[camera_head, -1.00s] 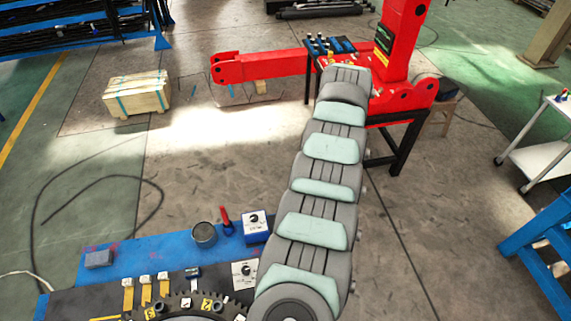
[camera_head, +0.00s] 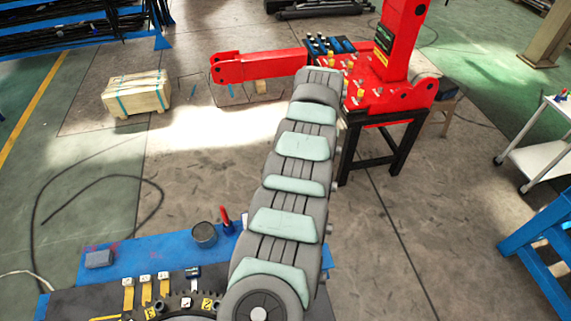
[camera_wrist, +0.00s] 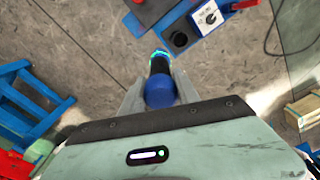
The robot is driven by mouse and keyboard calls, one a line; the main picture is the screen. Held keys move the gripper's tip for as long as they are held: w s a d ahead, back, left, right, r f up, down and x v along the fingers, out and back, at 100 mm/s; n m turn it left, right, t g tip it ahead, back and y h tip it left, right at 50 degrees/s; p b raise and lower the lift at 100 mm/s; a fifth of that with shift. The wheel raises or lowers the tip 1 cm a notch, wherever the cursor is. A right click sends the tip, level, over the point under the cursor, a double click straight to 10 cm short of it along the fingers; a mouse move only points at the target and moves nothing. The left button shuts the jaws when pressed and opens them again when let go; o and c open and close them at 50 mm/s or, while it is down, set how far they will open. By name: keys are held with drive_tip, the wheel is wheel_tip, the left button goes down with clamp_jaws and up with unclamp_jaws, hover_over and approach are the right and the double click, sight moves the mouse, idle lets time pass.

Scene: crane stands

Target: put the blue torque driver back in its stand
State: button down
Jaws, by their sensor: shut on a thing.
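The blue torque driver shows in the wrist view, with a round blue cap (camera_wrist: 160,91), a black body and a lit cyan ring at its far end. My gripper (camera_wrist: 159,80) is shut on it, one grey finger on each side. A blue block with a round black opening (camera_wrist: 180,39), which looks like the stand, lies just beyond the driver, up and right. The driver looks apart from that opening; the height between them is unclear. In the head view my arm hides the gripper, the driver and this block.
A white-faced dial box (camera_wrist: 208,16) stands close beside the block. A red-handled tool (camera_head: 226,216) and a grey cup (camera_head: 204,234) stand on the blue bench (camera_head: 150,252). The red crane (camera_head: 265,66) stands beyond my arm. Bare floor lies between.

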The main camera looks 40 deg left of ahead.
drive_tip(key=s+a+f+n, duration=0.1)
drive_tip(key=s+a+f, duration=0.1)
drive_tip(key=s+a, duration=0.2)
drive_tip(key=a, duration=0.2)
drive_tip(key=shift+s+a+f, duration=0.15)
drive_tip(key=shift+s+a, duration=0.15)
idle(0.3)
idle(0.4)
drive_tip(key=shift+f+b, duration=2.25)
drive_tip(key=shift+f, duration=0.6)
drive_tip(key=shift+b, duration=0.55)
drive_tip(key=shift+f, duration=0.1)
